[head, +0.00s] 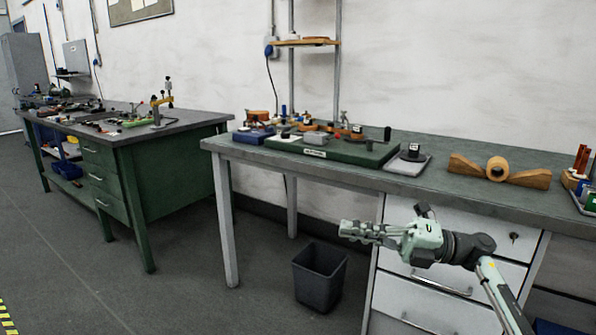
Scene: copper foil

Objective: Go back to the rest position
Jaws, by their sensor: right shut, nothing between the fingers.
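My right gripper (358,231) is in the head view at the lower right, at the end of my right arm, which comes in from the lower right corner. It points to the left and is shut and empty. It hangs in front of the white drawers (440,285), below the edge of the workbench top (330,178), and looks apart from the bench. My left gripper is not in view.
A green board (345,152) with small parts, a grey pad (408,163) and a wooden stand with an orange roll (497,168) are on the bench. A dark bin (319,277) stands on the floor. A green workbench (172,168) is at left. Floor at lower left is clear.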

